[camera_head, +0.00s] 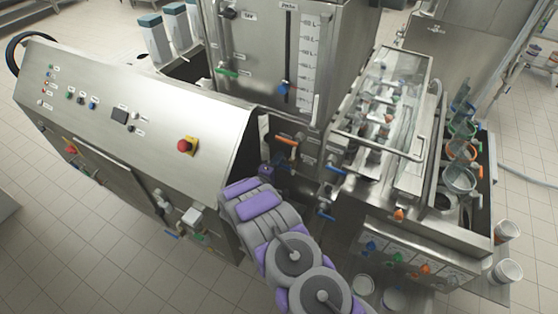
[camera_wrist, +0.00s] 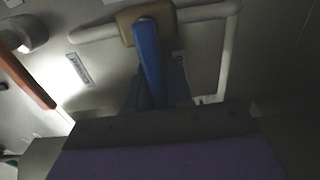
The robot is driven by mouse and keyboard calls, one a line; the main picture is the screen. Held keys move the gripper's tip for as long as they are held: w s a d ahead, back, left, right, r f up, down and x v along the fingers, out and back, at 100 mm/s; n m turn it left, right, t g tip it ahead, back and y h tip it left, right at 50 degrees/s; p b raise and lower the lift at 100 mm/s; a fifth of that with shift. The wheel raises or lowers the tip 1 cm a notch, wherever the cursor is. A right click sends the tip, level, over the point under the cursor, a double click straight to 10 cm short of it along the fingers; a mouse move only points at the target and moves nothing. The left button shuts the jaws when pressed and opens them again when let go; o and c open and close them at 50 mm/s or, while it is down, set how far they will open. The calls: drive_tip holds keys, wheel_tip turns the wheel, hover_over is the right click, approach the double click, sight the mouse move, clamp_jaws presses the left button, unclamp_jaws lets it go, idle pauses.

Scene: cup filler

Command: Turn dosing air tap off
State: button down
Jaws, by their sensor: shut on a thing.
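A tap with a long blue handle (camera_wrist: 148,55) and a brass-coloured body hangs on grey pipework in the wrist view. The handle's lower end runs down to my gripper (camera_wrist: 158,98), which is shut on it. The fingers are dark and partly hidden behind the wrist housing. A small label (camera_wrist: 80,68) on the panel beside the tap is too blurred to read. In the head view my arm reaches to the opening at the right end of the sloped control cabinet, with my gripper (camera_head: 267,171) there. The held blue handle cannot be made out in the head view.
An orange handle (camera_wrist: 27,80) is left of the blue one in the wrist view; an orange handle (camera_head: 286,140) also shows above my gripper in the head view. The sloped control cabinet (camera_head: 140,115) is left of my arm. The filler with cups (camera_head: 459,178) stands right.

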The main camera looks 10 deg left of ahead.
drive_tip(key=shift+a+f, duration=0.1)
drive_tip(key=shift+a, duration=0.1)
drive_tip(key=c, duration=1.4)
unclamp_jaws()
drive_tip(key=shift+c, duration=0.2)
drive_tip(key=o, duration=0.3)
drive_tip(key=shift+w+a+f, duration=0.1)
drive_tip(key=shift+a+f, duration=0.05)
drive_tip(key=shift+a, duration=0.1)
drive_tip(key=shift+o, duration=0.2)
drive_tip(key=shift+s+d, duration=0.15)
drive_tip(key=shift+s, duration=0.05)
drive_tip(key=v, duration=1.7)
drive_tip(key=shift+b, duration=0.45)
drive_tip(key=shift+a, duration=0.3)
